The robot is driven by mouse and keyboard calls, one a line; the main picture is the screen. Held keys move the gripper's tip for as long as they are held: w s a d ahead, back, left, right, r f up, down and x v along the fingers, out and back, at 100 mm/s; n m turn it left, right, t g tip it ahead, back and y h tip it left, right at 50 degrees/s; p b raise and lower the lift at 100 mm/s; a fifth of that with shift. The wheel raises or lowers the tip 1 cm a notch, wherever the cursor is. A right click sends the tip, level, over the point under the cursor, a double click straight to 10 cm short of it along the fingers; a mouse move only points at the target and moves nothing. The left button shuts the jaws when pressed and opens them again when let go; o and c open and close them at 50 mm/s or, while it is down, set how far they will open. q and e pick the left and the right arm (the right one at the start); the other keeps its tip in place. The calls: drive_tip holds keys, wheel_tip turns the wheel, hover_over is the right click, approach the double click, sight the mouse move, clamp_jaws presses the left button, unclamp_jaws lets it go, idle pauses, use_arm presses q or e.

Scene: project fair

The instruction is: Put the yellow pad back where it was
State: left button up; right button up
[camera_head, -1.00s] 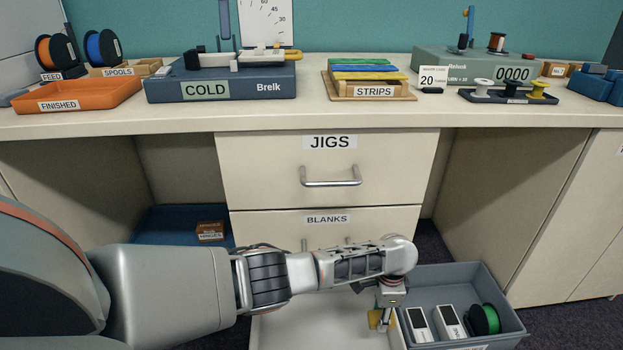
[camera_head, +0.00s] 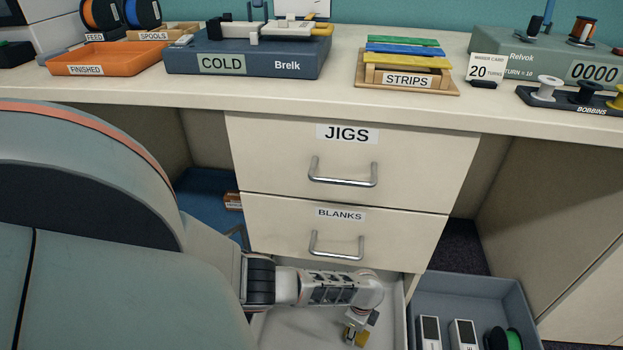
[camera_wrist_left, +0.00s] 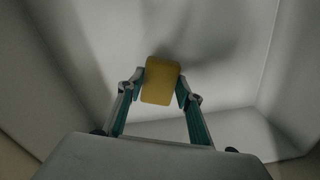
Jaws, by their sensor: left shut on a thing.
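The yellow pad (camera_wrist_left: 161,80) is between the two fingers of my left gripper (camera_wrist_left: 160,88), which is shut on it. In the wrist view, pale drawer walls and floor surround it. In the head view, my left gripper (camera_head: 358,332) points down over the open bottom drawer (camera_head: 290,335), left of its right wall. Only a small yellow bit of the pad (camera_head: 362,340) shows there, low in the picture. I cannot tell whether the pad touches the drawer floor. My right gripper is not in view.
A grey crate (camera_head: 465,285) with white boxes and a green spool (camera_head: 504,338) stands right of the drawer. The shut BLANKS drawer (camera_head: 340,235) and JIGS drawer (camera_head: 350,160) are above. The bench top holds trays, the COLD device and strips.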

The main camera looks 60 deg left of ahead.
use_arm(q)
approach(310, 342)
drive_tip(key=shift+w+d+f+p, duration=0.2)
drive_tip(key=shift+w+d+f, duration=0.05)
drive_tip(key=shift+w+f, duration=0.3)
drive_tip(key=shift+w+d+f+p, duration=0.2)
drive_tip(key=shift+w+d+f, duration=0.05)
drive_tip(key=shift+w+f, duration=0.3)
drive_tip(key=shift+s+a, duration=0.4)
drive_tip(key=shift+s, duration=0.25)
drive_tip(key=f, duration=0.1)
drive_tip(key=s+f+b, duration=0.1)
drive_tip(key=f+b, duration=0.1)
drive_tip(key=shift+s+a+f, duration=0.1)
drive_tip(key=shift+s+f, duration=0.1)
drive_tip(key=shift+s, duration=0.15)
drive_tip(key=shift+w+f, duration=0.1)
drive_tip(key=shift+f, duration=0.25)
drive_tip(key=shift+w+r, duration=0.3)
drive_tip(key=shift+w, duration=0.15)
drive_tip(key=shift+s+f+b, duration=0.1)
drive_tip(key=shift+f+b, duration=0.15)
drive_tip(key=shift+b, duration=0.05)
drive_tip(key=o, duration=1.1)
drive_tip(key=shift+c, duration=0.2)
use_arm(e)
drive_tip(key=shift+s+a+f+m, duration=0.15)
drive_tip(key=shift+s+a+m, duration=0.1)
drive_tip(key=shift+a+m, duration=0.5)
